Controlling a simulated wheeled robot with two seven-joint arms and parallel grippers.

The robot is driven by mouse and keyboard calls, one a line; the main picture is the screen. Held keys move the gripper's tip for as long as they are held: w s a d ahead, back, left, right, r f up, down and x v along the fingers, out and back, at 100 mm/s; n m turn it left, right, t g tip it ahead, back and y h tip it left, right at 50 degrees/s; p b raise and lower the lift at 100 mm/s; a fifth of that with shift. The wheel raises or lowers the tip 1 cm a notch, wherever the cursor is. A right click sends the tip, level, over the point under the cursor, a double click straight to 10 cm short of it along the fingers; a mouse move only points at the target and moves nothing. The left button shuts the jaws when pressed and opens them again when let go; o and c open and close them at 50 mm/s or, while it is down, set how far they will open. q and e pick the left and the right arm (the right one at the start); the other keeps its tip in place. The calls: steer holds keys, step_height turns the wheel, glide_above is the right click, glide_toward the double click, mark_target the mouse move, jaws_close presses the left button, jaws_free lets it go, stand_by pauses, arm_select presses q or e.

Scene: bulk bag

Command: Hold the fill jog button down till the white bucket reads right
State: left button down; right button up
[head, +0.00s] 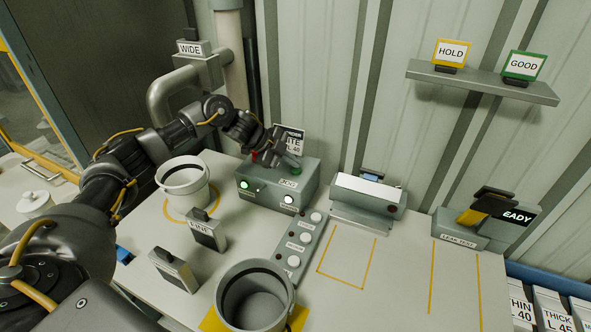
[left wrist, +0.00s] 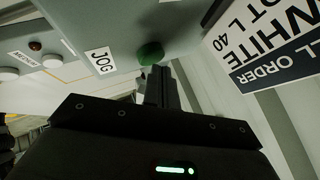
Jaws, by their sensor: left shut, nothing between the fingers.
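The white bucket (head: 183,180) stands upright on a yellow ring at the left of the bench; no level reading on it is legible. The grey jog box (head: 268,190) stands right of it, with a lit green lamp and a lit white lamp on its front. The green button (left wrist: 151,53) shows beside the JOG label (left wrist: 100,62) in the left wrist view. My left gripper (head: 291,150) is over the box, shut and empty. Its fingertips (left wrist: 162,75) are right at the green button; I cannot tell whether they touch. My right gripper is out of view.
The fill order card (left wrist: 265,40) reads WHITE, 40, behind the box. A grey bucket (head: 252,283) stands at the front. HOLD (head: 453,52) and GOOD (head: 524,65) signs sit on a shelf.

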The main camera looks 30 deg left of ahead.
mark_target(292, 169)
arm_select(q)
steer(key=shift+f, duration=0.55)
stand_by(1.9)
stand_by(3.9)
steer(key=shift+r+p, duration=0.65)
steer(key=shift+r, duration=0.35)
steer(key=shift+r+p, duration=2.15)
steer(key=shift+r, duration=0.35)
